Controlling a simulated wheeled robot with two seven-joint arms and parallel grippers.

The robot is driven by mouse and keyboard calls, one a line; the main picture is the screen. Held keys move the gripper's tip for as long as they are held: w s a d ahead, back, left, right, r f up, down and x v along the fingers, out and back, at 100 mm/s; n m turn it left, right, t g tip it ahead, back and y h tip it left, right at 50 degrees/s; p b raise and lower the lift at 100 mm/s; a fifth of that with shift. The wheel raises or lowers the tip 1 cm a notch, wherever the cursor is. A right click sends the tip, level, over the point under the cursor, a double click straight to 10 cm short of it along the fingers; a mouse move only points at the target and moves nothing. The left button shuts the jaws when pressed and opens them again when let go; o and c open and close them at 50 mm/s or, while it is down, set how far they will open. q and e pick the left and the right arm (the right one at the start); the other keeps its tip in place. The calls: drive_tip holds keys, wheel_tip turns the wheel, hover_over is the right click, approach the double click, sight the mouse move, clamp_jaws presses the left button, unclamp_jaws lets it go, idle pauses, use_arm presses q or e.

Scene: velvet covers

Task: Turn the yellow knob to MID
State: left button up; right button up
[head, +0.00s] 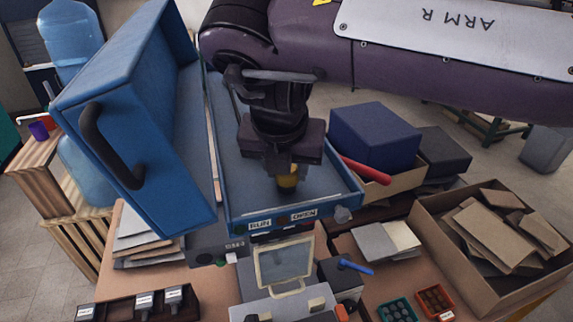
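No MID mark is readable. My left gripper is not in view.
The raised blue lid (150,110) with a black handle (108,148) stands left of my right gripper. RUN (260,224) and OPEN (303,214) labels sit on the front edge. A red bar (366,170) juts out at right. A cardboard box (490,240) stands farther right.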

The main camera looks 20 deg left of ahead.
drive_tip(key=o, duration=0.5)
drive_tip(key=shift+c, duration=0.2)
drive_tip(key=shift+s+r, duration=0.1)
drive_tip(key=shift+r, duration=0.4)
drive_tip(key=b+v, duration=0.1)
drive_tip(key=v, duration=0.5)
drive_tip(key=shift+s+r+b, duration=0.2)
drive_tip(key=shift+r+b, duration=0.15)
drive_tip(key=shift+r, duration=0.05)
drive_tip(key=shift+f, duration=0.1)
